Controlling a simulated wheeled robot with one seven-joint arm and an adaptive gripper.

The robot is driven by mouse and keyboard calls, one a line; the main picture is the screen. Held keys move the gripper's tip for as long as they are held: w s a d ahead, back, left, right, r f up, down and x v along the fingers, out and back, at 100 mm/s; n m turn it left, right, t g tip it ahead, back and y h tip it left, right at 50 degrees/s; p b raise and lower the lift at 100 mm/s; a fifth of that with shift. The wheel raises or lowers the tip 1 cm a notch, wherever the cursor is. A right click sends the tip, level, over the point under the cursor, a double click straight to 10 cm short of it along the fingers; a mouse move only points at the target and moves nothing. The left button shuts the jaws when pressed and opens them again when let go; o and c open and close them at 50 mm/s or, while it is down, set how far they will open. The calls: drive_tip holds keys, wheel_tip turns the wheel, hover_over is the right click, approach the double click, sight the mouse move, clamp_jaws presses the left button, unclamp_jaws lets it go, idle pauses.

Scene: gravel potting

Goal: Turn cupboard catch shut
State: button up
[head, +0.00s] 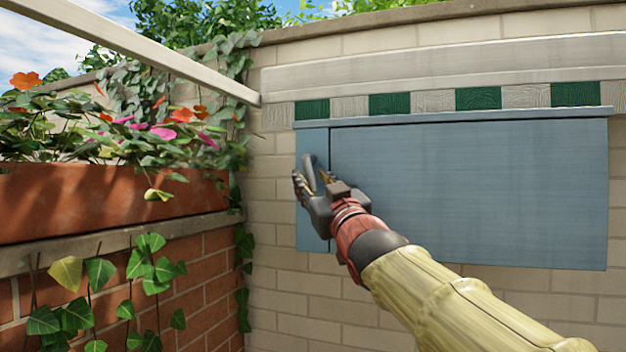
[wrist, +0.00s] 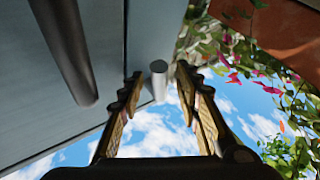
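The cupboard (head: 470,195) is a flat blue-grey box on the brick wall, its door looking flush beside a narrow left strip. The catch (head: 308,162) is a grey bar on that strip, standing roughly upright in the head view. In the wrist view the catch's round grey end (wrist: 158,80) shows between my two fingers. My gripper (head: 313,182) is at the catch, open, with one finger on each side. Small gaps show between the fingers and the catch. My gripper hides the catch's lower part in the head view.
A dark bar (wrist: 65,50), perhaps a handle, stands out from the cupboard beside my finger in the wrist view. A terracotta planter (head: 110,200) with flowers and trailing ivy is on the left. A pale beam (head: 140,48) crosses the upper left.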

clamp_jaws()
idle(0.5)
idle(0.4)
